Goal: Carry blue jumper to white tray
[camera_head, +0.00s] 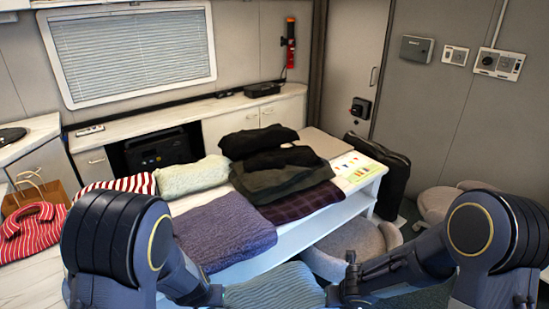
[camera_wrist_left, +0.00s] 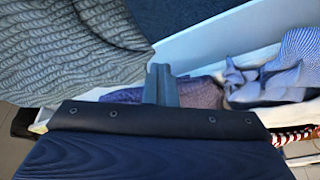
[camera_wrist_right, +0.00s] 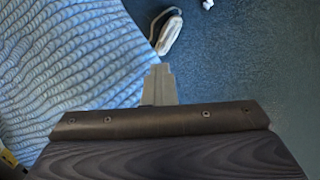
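The blue jumper (camera_head: 275,289), light blue and ribbed, spans between my two grippers at the bottom middle of the head view, in front of the bench. It fills the left of the right wrist view (camera_wrist_right: 60,75) and looks greyer in the left wrist view (camera_wrist_left: 65,50). My left gripper (camera_wrist_left: 160,80) appears shut at one edge of it, and my right gripper (camera_wrist_right: 159,85) appears shut at the opposite edge. The exact grip points are partly hidden. I cannot make out a white tray in any view.
A white bench (camera_head: 285,252) carries a folded purple knit (camera_head: 222,232), a cream knit (camera_head: 190,177), a dark stack (camera_head: 280,175) and a card (camera_head: 357,168). A red striped garment (camera_head: 35,232) lies left. Round stools (camera_head: 355,245) stand right. Blue carpet (camera_wrist_right: 255,60) lies below.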

